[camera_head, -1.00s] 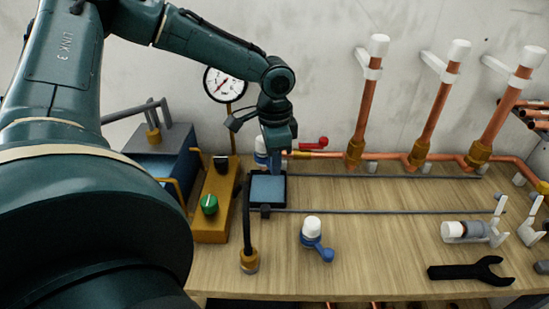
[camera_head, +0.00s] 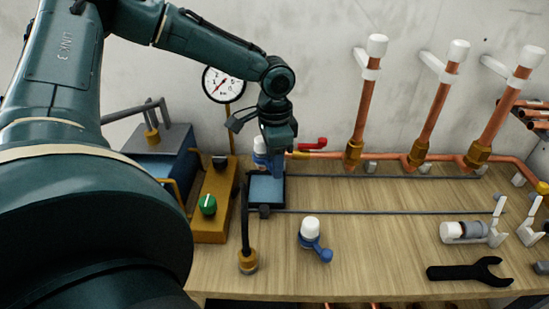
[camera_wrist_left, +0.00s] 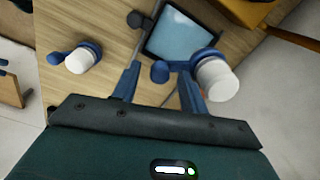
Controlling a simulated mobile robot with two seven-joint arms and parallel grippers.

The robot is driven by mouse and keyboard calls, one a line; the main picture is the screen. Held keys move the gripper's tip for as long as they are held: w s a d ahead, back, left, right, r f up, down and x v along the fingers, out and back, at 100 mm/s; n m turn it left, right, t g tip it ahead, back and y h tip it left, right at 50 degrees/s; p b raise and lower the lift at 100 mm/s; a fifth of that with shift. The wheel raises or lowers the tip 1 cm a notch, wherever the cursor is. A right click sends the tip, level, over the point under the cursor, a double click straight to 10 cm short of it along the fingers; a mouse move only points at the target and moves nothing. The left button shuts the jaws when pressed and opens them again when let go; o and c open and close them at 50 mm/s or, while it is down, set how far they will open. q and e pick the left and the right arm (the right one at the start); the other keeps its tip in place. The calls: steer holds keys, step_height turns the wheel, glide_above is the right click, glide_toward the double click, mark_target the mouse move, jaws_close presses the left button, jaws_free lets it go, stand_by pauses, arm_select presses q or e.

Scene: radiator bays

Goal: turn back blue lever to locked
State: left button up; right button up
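A valve with a white cap (camera_head: 260,145) stands at the back left of the bench, partly hidden by my left gripper (camera_head: 275,172). In the left wrist view its white cap (camera_wrist_left: 217,80) and blue lever (camera_wrist_left: 180,67) show at the right. The lever points left, and its rounded end lies between the finger lines of my left gripper (camera_wrist_left: 158,80). The fingers are apart; I cannot tell whether they touch the lever. A second white-capped valve (camera_head: 310,229) with a blue lever (camera_head: 321,250) stands nearer the front, apart from the gripper. My right gripper is not in view.
A dark-framed tray with a light blue face (camera_head: 267,190) lies just below the gripper. A red lever (camera_head: 313,143) and copper pipes (camera_head: 435,110) stand behind. A yellow box with a green knob (camera_head: 208,205) is left. A black wrench (camera_head: 470,271) lies front right.

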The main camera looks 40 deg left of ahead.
arm_select(q)
step_height(320, 180, up, 13)
steer(key=shift+p, duration=0.35)
stand_by(0.7)
